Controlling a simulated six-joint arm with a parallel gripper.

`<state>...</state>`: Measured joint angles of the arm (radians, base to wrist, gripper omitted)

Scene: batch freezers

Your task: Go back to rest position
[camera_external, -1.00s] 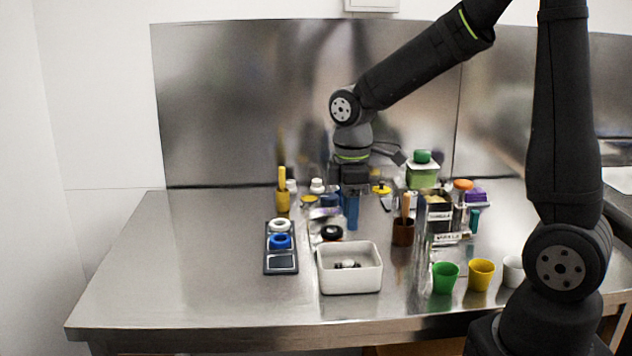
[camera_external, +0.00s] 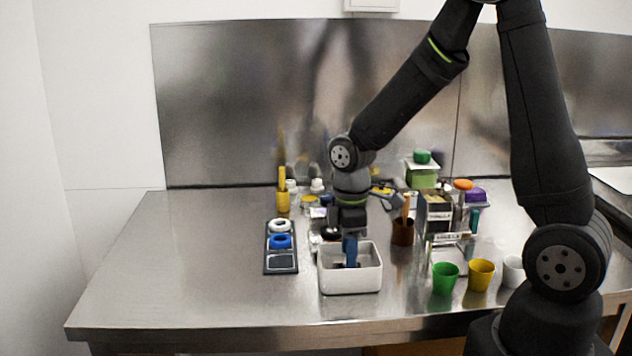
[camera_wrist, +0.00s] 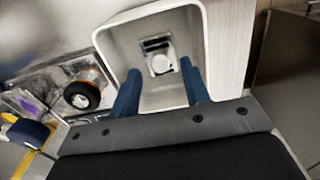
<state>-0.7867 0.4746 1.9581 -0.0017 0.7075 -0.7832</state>
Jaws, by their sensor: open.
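My gripper (camera_external: 350,250) points down with its blue fingertips over the white bin (camera_external: 350,282) at the front middle of the steel table. In the wrist view my gripper (camera_wrist: 160,90) shows two blue fingers standing apart, with nothing between them. The white bin (camera_wrist: 217,45) opens below the fingers. A small white and dark item (camera_wrist: 160,60) lies on its floor. In the external view the fingers partly hide the inside of the bin.
A dark tray (camera_external: 281,262) with a white ring and a blue ring stands left of the bin. A brown cup (camera_external: 403,232), a green cup (camera_external: 445,278) and a yellow cup (camera_external: 481,275) stand to the right. The table's left side (camera_external: 180,260) is clear.

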